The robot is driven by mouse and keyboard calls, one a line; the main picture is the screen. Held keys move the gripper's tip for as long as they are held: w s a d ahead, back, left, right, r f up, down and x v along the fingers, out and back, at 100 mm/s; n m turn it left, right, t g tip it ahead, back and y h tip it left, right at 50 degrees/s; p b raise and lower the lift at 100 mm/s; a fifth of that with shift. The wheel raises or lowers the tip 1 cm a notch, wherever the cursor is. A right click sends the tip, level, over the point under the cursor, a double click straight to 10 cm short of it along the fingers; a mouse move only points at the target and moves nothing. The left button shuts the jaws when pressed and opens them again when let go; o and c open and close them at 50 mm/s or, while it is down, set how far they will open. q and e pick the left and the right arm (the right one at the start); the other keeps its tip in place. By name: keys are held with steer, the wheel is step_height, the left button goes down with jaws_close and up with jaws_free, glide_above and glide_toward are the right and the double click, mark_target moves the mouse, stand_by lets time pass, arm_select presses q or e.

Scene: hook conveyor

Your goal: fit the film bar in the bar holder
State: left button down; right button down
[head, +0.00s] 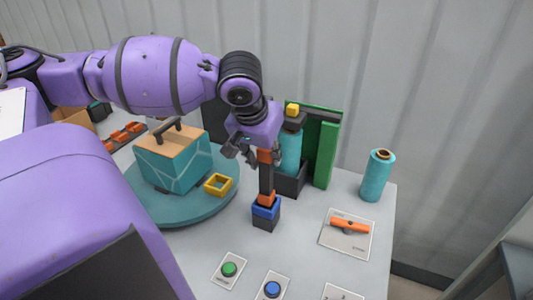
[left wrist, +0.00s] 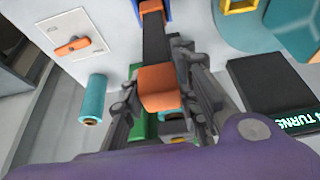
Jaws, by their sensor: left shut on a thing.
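The film bar (head: 266,180) is a dark upright bar with orange ends. My left gripper (head: 262,153) is shut on its upper orange end. In the left wrist view the bar (left wrist: 156,42) runs away from between the fingers (left wrist: 160,80). The bar holder (head: 266,223) is a small dark block with a blue top, on the table below the gripper. The bar's lower orange end is at the holder's blue top; I cannot tell how deep it sits. A blue edge of the holder (left wrist: 168,11) shows in the left wrist view. My right gripper is not in view.
A teal turntable (head: 190,209) with a wrapped box (head: 172,162) and a yellow square ring (head: 217,185) is to the left. A green panel (head: 325,155) stands close behind the gripper. A teal roll (head: 377,178) and an orange switch (head: 349,227) are to the right.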

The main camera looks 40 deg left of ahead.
arm_select(q)
steer(key=shift+f, duration=1.55)
steer(key=c, duration=1.3)
jaws_free()
steer(key=shift+s+r, duration=0.35)
steer(key=shift+r, duration=0.3)
steer(key=v, duration=1)
steer(key=shift+s+d+r, duration=0.1)
steer(key=shift+d+r, duration=0.05)
steer(key=shift+r, duration=0.15)
